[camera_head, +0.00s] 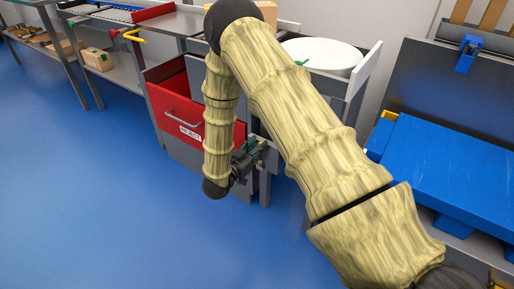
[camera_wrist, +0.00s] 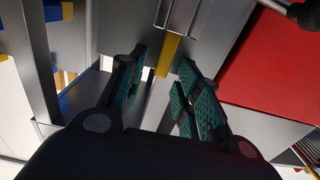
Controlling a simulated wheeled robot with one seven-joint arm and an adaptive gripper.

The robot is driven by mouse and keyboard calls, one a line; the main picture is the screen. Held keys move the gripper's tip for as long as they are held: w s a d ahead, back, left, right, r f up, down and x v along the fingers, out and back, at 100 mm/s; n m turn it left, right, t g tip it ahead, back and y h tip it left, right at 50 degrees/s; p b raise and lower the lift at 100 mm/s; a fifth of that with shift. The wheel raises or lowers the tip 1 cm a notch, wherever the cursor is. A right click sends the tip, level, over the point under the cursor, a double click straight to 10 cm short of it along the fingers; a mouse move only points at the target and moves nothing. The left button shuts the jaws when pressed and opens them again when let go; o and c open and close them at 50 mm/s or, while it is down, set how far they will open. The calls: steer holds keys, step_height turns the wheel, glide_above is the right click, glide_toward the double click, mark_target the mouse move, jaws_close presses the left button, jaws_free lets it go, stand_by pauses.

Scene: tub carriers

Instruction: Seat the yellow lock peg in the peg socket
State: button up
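My gripper (camera_head: 250,158) is low in front of the grey cabinet in the head view, partly behind my arm. In the wrist view my gripper (camera_wrist: 158,80) has its two green-padded fingers apart, with nothing visibly held between them. A narrow yellow piece (camera_wrist: 168,54) shows beyond the fingertips, below a bright metal bracket (camera_wrist: 177,16) on a grey panel. It may be the lock peg, but I cannot tell for sure. The peg socket cannot be made out in either view.
A red drawer labelled REJECT (camera_head: 188,112) stands open left of my gripper; its red face (camera_wrist: 285,70) fills the wrist view's right side. The blue floor (camera_head: 90,210) at left is clear.

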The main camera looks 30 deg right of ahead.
steer(key=r+p+v, duration=0.1)
steer(key=p+v, duration=0.1)
steer(key=v, duration=0.9)
steer(key=s+a+f+n+t+y, duration=0.1)
steer(key=s+a+f+n+y, duration=0.1)
steer(key=s+f+n+y, duration=0.45)
steer(key=s+a+f+n+y, duration=0.15)
steer(key=f+y, duration=0.25)
steer(key=f, duration=0.6)
steer(key=s+a+f+n+g+y, duration=0.1)
steer(key=s+f+g+y, duration=0.1)
steer(key=s, duration=0.7)
steer(key=s+a+f+n+g+y, duration=0.2)
steer(key=s+g, duration=0.1)
steer(key=s, duration=0.6)
steer(key=s+a+f+n+g+y, duration=0.2)
steer(key=s, duration=0.7)
steer(key=shift+a+f+g, duration=0.15)
steer(key=shift+f+g, duration=0.15)
steer(key=shift+g, duration=0.1)
steer(key=shift+r+p, duration=0.1)
steer(key=shift+p, duration=0.25)
step_height(320, 180, up, 29)
steer(key=p, duration=2.8)
steer(key=shift+p, duration=0.3)
